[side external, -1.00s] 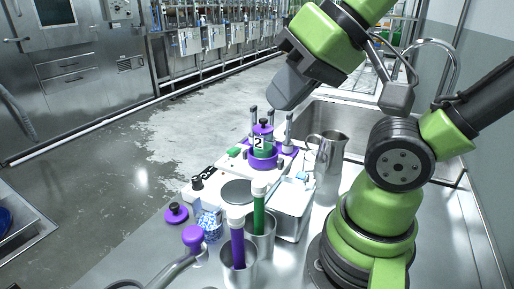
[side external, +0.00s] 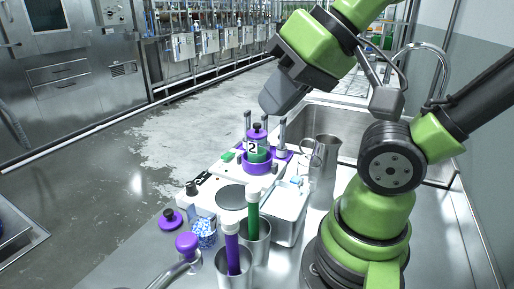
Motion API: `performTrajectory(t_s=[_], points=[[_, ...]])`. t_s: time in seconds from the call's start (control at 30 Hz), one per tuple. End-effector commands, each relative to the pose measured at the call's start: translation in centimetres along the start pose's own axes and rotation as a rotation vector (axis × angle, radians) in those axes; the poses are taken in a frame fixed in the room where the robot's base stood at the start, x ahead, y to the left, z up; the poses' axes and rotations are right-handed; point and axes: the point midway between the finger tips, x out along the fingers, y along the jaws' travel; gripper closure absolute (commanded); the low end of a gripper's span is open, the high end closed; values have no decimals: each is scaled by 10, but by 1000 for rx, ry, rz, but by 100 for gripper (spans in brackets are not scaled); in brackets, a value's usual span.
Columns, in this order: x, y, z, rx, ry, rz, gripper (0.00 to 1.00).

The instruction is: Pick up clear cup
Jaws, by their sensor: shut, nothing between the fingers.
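A small clear cup (side external: 205,232) with blue and white contents stands on the steel bench at the front left, beside a purple-topped piece. My gripper (side external: 270,106) is a dark grey shape at the upper middle, pointing down and to the left. It is shut and empty, high above the bench and well away from the clear cup. Its fingertips show only as one blunt grey block.
A purple-and-green vessel marked 2 (side external: 257,152) stands on a white device below my gripper. Two steel beakers hold a purple tube (side external: 233,252) and a green tube (side external: 253,212) right of the cup. A steel jug (side external: 324,170) stands before the sink (side external: 350,125).

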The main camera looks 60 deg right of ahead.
Motion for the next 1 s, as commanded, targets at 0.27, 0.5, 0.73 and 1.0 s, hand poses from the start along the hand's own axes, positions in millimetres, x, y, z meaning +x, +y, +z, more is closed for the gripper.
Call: performTrajectory(t_s=[0.27,0.5,0.73,1.0], points=[[0,0,0,0,0,0,95],[0,0,0,0,0,0,40],[0,0,0,0,0,0,8],[3,2,-8,2,-1,20,8]])
